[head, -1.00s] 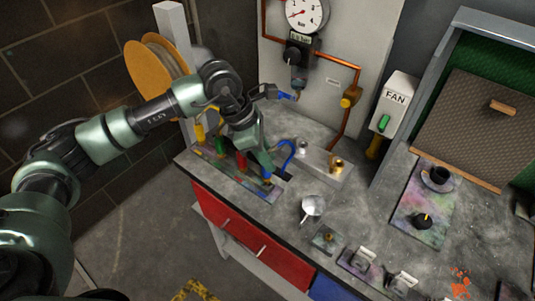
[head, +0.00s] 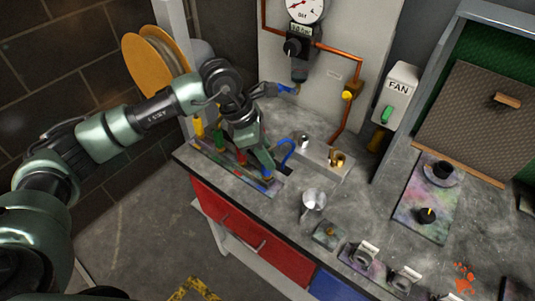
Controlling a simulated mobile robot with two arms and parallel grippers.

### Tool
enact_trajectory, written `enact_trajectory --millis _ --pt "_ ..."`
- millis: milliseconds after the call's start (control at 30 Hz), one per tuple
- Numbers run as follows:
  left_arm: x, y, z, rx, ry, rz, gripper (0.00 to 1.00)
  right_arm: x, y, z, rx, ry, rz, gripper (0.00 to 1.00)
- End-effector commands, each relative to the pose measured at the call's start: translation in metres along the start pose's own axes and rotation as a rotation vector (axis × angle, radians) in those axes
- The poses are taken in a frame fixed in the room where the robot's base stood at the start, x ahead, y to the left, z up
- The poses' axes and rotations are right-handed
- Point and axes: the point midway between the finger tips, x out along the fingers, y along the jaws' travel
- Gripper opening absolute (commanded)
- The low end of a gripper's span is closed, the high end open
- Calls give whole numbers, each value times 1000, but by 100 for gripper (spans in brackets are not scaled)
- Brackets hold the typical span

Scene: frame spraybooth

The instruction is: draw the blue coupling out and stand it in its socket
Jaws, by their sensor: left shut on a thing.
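My left gripper (head: 266,163) points down over the right end of a narrow rack (head: 228,173) on the bench's left side. It is shut on the blue coupling (head: 267,174), which is small and mostly hidden by the fingers. The coupling is upright or nearly so, close above or in the rack's right end; I cannot tell whether it is seated. A blue hose (head: 290,146) loops up just right of the gripper. Yellow (head: 198,129), green (head: 219,138) and red (head: 240,158) couplings stand along the same rack. My right gripper is not in view.
A metal block with brass fittings (head: 337,159) and a small metal cup (head: 314,199) stand right of the rack. A pressure gauge (head: 303,9) and copper pipe (head: 341,68) are on the panel behind. A fan switch box (head: 396,92) hangs further right.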

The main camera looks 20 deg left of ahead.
Motion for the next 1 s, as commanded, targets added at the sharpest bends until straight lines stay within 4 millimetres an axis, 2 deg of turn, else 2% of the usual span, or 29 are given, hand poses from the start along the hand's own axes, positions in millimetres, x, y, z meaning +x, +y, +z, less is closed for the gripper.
enact_trajectory --millis 267,300,367,767,1000 --pt "6 0 -2 0 -1 0 0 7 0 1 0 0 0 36" --pt "5 0 -2 0 -1 1 32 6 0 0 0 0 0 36" --pt "5 0 -2 0 -1 1 49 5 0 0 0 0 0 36" --pt "1 1 -2 0 -1 2 49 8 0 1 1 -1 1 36" --pt "-37 2 -2 1 -2 5 49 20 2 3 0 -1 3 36"
